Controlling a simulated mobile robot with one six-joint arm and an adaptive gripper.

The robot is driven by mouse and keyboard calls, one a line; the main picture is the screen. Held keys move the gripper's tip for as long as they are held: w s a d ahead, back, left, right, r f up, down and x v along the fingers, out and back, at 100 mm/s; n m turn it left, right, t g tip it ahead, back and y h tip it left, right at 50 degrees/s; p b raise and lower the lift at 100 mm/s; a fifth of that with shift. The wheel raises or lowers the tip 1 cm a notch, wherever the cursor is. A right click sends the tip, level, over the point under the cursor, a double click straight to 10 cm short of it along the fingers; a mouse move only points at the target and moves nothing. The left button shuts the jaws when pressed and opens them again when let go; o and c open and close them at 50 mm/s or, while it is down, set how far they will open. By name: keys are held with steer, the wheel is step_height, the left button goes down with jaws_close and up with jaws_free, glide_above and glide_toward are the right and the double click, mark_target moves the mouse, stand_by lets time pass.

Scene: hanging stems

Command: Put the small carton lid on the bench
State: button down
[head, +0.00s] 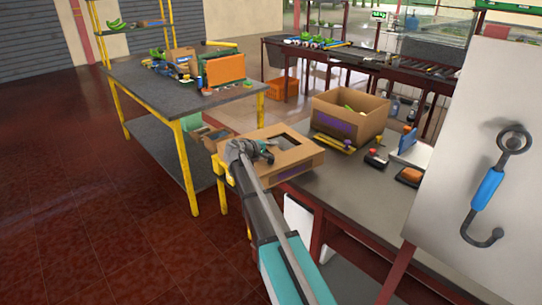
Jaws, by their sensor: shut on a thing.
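The small carton lid (300,154) is a shallow brown cardboard piece with a dark rectangular opening in its top and a purple patch on its near side. My gripper (265,150) is shut on its left part. The lid is held roughly level by the left end of the dark grey bench (352,205) at the right. I cannot tell whether its underside touches the bench. My arm hides part of the lid's left side.
An open brown carton (347,128) stands behind the lid, with small tools (376,158) to its right. The near bench top is clear. A yellow-legged table (160,95) with clutter stands at the left. A pale panel with a hook (488,190) blocks the right.

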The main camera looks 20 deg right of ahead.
steer(key=shift+f+b, duration=1.15)
steer(key=shift+f, duration=0.3)
steer(key=shift+f, duration=0.1)
steer(key=c, duration=0.6)
jaws_free()
steer(key=shift+r, duration=0.2)
steer(key=p+v, duration=0.3)
steer(key=v, duration=0.9)
